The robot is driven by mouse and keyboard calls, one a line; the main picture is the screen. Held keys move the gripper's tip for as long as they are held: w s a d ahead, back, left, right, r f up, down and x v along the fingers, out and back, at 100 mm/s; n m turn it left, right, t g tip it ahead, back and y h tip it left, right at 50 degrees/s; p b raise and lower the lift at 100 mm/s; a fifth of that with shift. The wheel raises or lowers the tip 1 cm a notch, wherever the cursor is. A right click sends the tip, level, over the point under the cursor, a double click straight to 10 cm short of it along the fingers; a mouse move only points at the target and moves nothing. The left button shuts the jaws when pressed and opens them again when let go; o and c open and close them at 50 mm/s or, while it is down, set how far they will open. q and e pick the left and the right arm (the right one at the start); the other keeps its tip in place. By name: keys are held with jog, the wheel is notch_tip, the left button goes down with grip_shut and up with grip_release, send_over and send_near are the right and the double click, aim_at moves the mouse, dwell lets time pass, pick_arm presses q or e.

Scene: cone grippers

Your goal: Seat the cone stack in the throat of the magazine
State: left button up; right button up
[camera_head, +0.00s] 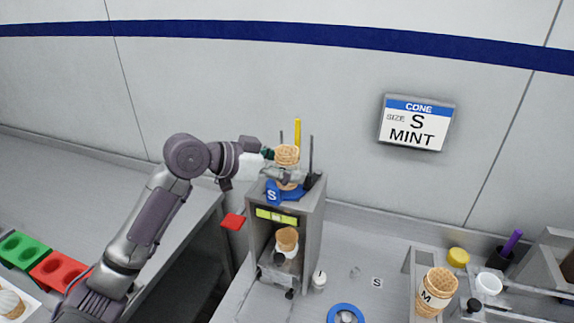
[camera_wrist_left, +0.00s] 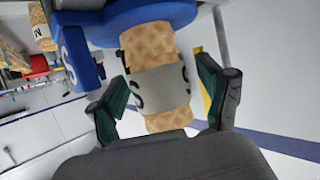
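The cone stack (camera_head: 287,154) is tan waffle with a pale printed sleeve (camera_wrist_left: 160,90). It stands roughly upright at the blue throat (camera_head: 290,192) of the grey magazine (camera_head: 311,225), which carries an S tag. In the left wrist view the stack's far end meets the blue throat (camera_wrist_left: 110,32); how deep it sits is hidden. My left gripper (camera_head: 270,154) is beside the stack. In the left wrist view its dark green fingers (camera_wrist_left: 160,75) stand on both sides of the sleeve, with small gaps showing. My right gripper is out of view.
Thin dark posts and a yellow rod (camera_head: 297,132) rise around the throat. A single cone (camera_head: 287,238) is in the magazine's lower bay. A red flag (camera_head: 233,221) juts out left. An M cone stack (camera_head: 436,291) stands right. A wall sign (camera_head: 416,122) reads S MINT.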

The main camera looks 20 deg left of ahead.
pick_arm(q)
jog(key=shift+a, duration=0.1)
jog(key=v, duration=1.2)
dwell(0.6)
